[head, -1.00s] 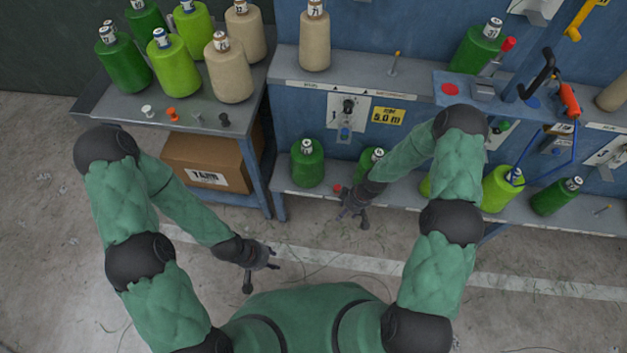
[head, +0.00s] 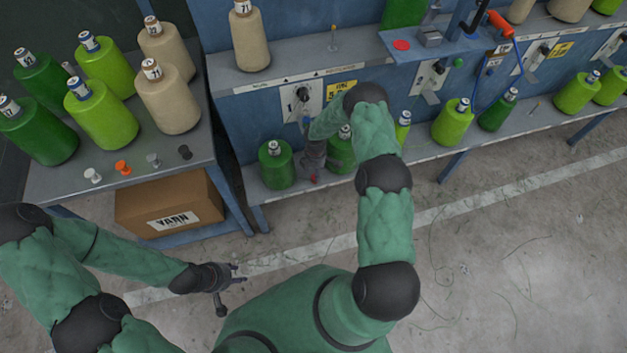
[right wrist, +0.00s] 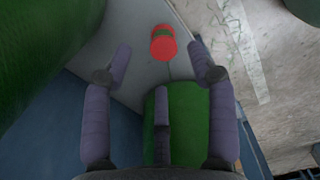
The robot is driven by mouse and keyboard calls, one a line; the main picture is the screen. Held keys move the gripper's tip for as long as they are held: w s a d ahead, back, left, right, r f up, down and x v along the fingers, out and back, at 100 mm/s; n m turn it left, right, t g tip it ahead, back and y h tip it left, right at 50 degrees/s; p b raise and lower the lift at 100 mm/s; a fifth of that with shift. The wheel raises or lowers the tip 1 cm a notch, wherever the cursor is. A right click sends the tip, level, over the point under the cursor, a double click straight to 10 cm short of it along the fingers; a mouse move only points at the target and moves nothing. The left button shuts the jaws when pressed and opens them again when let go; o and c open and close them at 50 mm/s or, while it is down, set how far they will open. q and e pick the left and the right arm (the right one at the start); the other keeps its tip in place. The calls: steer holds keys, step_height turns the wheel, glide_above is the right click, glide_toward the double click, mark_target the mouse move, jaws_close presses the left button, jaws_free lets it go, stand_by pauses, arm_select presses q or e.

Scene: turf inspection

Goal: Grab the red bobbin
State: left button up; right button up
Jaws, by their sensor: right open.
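The red bobbin (right wrist: 163,43) lies on the grey lower shelf in the right wrist view, beyond and roughly midway between the fingertips. In the head view only a small red bit of the bobbin (head: 313,180) shows at the shelf's front, beside my right gripper (head: 315,167). My left gripper (head: 238,274) is open and empty over the floor at lower left.
A green cone (right wrist: 185,125) stands close under the right fingers. The upper shelf (head: 290,75) overhangs the lower shelf (head: 260,190). At left, a side table (head: 60,180) holds several yarn cones and white, orange, grey and black bobbins.

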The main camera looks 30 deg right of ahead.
steer(key=shift+s+a+f+b, duration=0.1)
steer(key=shift+f+b, duration=0.6)
steer(key=shift+f, duration=0.75)
steer(key=shift+a+f+b, duration=0.1)
steer(key=shift+f+b, duration=0.55)
steer(key=shift+f, duration=0.8)
steer(key=shift+r, duration=0.1)
steer(key=c, duration=1)
